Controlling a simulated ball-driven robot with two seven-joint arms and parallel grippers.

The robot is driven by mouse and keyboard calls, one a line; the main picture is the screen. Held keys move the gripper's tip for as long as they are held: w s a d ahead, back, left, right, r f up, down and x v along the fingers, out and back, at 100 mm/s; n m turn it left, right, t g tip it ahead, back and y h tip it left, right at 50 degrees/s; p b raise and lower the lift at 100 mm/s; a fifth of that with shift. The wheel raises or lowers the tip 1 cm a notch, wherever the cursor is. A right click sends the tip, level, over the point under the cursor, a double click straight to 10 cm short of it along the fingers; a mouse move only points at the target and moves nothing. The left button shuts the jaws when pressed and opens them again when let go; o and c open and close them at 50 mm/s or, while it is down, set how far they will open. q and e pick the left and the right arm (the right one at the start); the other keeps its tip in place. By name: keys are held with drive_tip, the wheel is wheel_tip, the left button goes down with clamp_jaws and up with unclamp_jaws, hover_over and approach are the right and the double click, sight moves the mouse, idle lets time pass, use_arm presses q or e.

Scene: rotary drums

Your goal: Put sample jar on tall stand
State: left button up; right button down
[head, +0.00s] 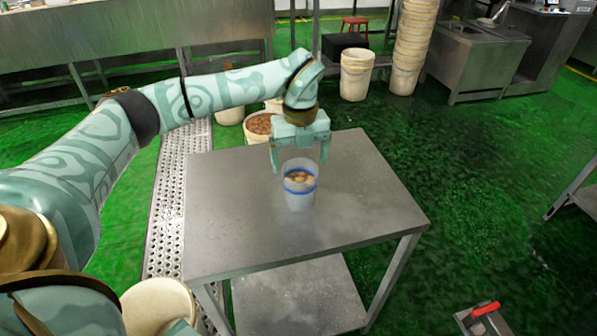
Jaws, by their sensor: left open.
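The sample jar (299,188) is a clear cup with a blue band and brownish contents. It stands upright on the grey metal stand (370,204), near the middle of its top. My left gripper (299,168) points down at the jar from behind. Its fingers are open, one on each side of the jar's upper part in the picture. I cannot tell whether they touch the jar. My right gripper is not in view.
The stand top is otherwise bare. A bucket with reddish-brown contents (260,125) stands on the floor behind it. A cream bucket (356,74) and stacked buckets (413,45) stand farther back. A red-handled object (485,312) lies at lower right.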

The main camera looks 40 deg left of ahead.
use_arm(q)
wheel_tip(320, 180, up, 4)
drive_tip(key=shift+r+p, duration=0.1)
drive_tip(key=shift+p, duration=0.25)
